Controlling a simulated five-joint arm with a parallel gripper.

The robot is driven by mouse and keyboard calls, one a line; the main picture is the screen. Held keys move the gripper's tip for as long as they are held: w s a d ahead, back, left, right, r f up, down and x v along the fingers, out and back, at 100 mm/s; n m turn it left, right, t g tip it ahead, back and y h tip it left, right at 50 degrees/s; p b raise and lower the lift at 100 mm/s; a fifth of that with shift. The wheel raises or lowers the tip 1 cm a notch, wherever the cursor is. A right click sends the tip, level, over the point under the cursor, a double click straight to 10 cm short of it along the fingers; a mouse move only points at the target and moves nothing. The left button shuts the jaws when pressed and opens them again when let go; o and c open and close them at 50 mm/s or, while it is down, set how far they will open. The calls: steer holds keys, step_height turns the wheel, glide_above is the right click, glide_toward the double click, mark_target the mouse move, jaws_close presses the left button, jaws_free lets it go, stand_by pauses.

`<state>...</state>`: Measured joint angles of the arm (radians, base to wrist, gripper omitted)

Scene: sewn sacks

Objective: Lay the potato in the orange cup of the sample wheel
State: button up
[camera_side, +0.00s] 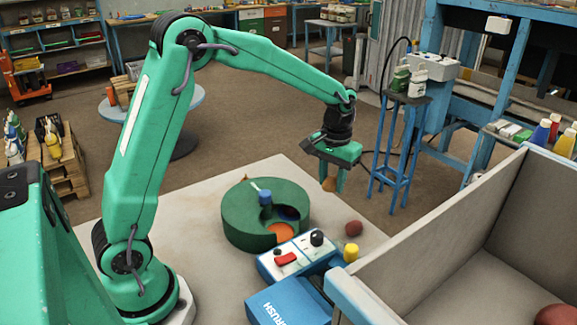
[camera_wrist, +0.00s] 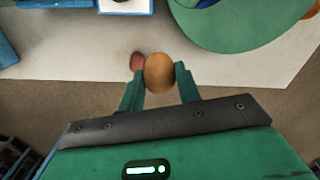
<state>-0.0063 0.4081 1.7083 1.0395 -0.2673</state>
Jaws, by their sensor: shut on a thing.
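The potato (camera_side: 329,184) is tan and rounded. My gripper (camera_side: 333,183) is shut on it and holds it in the air at the table's far right edge, right of the sample wheel. In the wrist view the potato (camera_wrist: 159,73) sits between both fingers (camera_wrist: 159,72). The sample wheel (camera_side: 238,222) is a green drum on the table with a blue knob on top. Its orange cup (camera_side: 282,232) shows through a cut-out at the front right and looks empty. The wheel also shows at upper right in the wrist view (camera_wrist: 235,30).
A reddish round thing (camera_side: 354,228) lies on the table (camera_side: 200,290) right of the wheel. A blue-and-white control box (camera_side: 295,257) stands close in front of the wheel. A high-walled grey bin (camera_side: 480,225) fills the right foreground, with a red thing (camera_side: 556,315) inside.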

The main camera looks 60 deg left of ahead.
steer(key=s+r+m, duration=0.3)
steer(key=s+r, duration=0.2)
steer(key=s, duration=0.1)
steer(key=shift+d+r, duration=0.15)
steer(key=shift+r, duration=0.15)
steer(key=w+f+n, duration=0.2)
steer(key=w+f, duration=0.2)
steer(key=w+f+n, duration=0.2)
steer(key=w+f, duration=0.2)
steer(key=shift+a, duration=0.2)
glide_above(317, 199)
step_height(317, 199, down, 7)
steer(key=shift+d, duration=0.1)
steer(key=shift+f, duration=1.8)
steer(key=shift+f, duration=0.2)
steer(key=o, duration=0.9)
steer(key=shift+o, duration=0.2)
